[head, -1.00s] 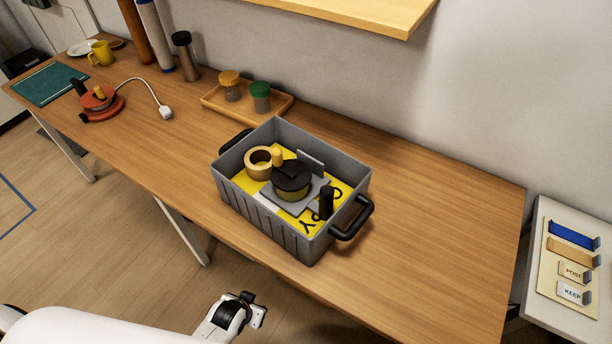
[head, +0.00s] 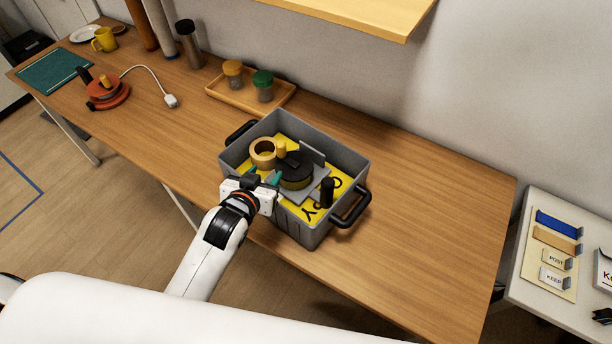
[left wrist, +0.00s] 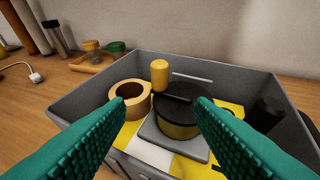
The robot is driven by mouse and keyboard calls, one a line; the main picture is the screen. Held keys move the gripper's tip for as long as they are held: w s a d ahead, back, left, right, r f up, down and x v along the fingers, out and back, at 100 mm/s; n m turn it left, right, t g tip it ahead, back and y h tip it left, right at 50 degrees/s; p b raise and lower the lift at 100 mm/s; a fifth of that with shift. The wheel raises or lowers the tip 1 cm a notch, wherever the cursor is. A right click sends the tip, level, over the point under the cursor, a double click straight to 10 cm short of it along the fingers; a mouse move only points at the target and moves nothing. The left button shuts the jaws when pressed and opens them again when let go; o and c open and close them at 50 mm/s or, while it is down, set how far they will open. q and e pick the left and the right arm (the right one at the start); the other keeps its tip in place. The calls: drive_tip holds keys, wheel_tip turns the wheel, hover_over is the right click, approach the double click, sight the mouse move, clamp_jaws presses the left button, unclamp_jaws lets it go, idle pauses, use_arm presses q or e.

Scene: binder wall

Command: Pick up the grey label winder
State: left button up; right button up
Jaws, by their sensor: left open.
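The grey label winder (head: 296,173) lies in a grey crate (head: 348,167) on the wooden table. It has a grey base plate, a black-topped drum with a yellow band, and a yellow knob. In the left wrist view, the winder (left wrist: 178,120) sits just beyond my fingertips. My left gripper (head: 265,178) is at the crate's near-left side, with its teal fingers apart and empty. In the left wrist view, the fingers (left wrist: 160,104) point at the drum and its knob from either side. They do not clearly touch it. My right gripper is not in view.
A tan tape roll (head: 263,152) lies left of the winder in the crate, over a yellow lettered sheet (head: 309,211). A red winder (head: 107,93) stands far left. A wooden tray (head: 288,90) with two jars is behind. The table's right part is clear.

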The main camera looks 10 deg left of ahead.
sight(279, 152)
use_arm(q)
drive_tip(key=shift+t, duration=0.3)
drive_tip(key=x, duration=0.2)
drive_tip(key=p+x, duration=0.1)
drive_tip(key=x, duration=0.1)
drive_tip(key=r+x, duration=0.1)
drive_tip(key=x, duration=0.2)
drive_tip(key=shift+w+d, duration=0.2)
drive_tip(key=shift+w, duration=0.05)
drive_tip(key=shift+w+f+p, duration=0.3)
drive_tip(key=shift+w+p, duration=0.15)
drive_tip(key=shift+w, duration=0.2)
drive_tip(key=x, duration=0.3)
drive_tip(key=shift+f+p, duration=0.25)
drive_tip(key=shift+p, duration=0.15)
drive_tip(key=shift+w+f, duration=0.25)
drive_tip(key=shift+w, duration=0.25)
drive_tip(key=shift+c, duration=0.3)
clamp_jaws()
drive_tip(key=shift+r, duration=0.1)
